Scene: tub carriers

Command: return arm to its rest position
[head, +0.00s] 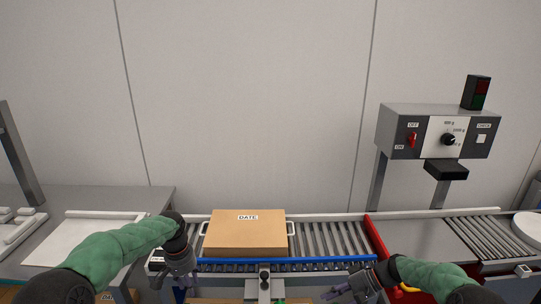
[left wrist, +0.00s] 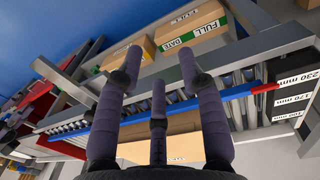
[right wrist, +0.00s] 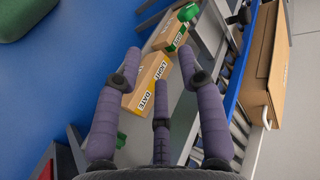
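My left gripper (head: 182,280) hangs at the front edge of the conveyor, left of the cardboard box marked DATE (head: 245,235). In the left wrist view its fingers (left wrist: 160,65) are spread with nothing between them. My right gripper (head: 345,291) is low at the right front of the conveyor. In the right wrist view its fingers (right wrist: 165,65) are also spread and empty. Neither gripper touches the box in the head view. The box has white side handles and sits on the rollers (head: 335,238).
A blue rail (head: 300,261) runs along the conveyor front, and a red upright (head: 377,240) stands at its right. A control panel (head: 440,133) is at the back right. A grey table (head: 100,200) is at left. Boxes marked FULL (left wrist: 195,35) and LIGHT (right wrist: 150,78) lie lower down.

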